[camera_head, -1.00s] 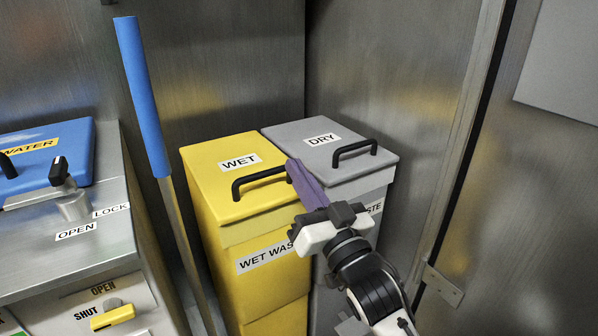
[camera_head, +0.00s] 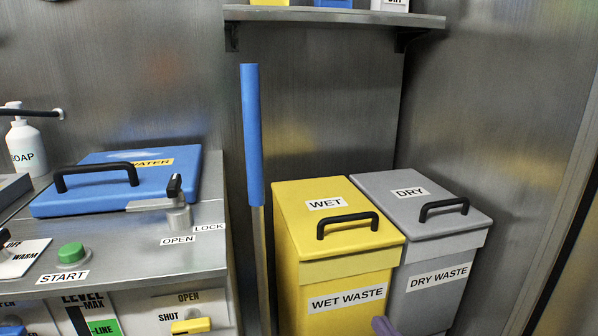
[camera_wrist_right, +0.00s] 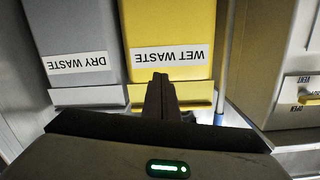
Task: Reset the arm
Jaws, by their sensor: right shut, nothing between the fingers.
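My right gripper (camera_head: 384,326) shows only as purple fingertips at the bottom edge of the head view, in front of the two waste bins. In the right wrist view the gripper (camera_wrist_right: 160,88) has its dark fingers together, with nothing seen between them. The fingers overlap the front of the yellow bin in that view. The rest of the right arm is out of the head view. My left gripper is not in view.
A yellow wet waste bin (camera_head: 295,242) and a grey dry waste bin (camera_head: 443,248) stand side by side, lids closed. A blue-handled pole (camera_head: 252,135) stands left of them. Further left is a counter with a blue water lid (camera_head: 105,198). A shelf (camera_head: 335,16) hangs above.

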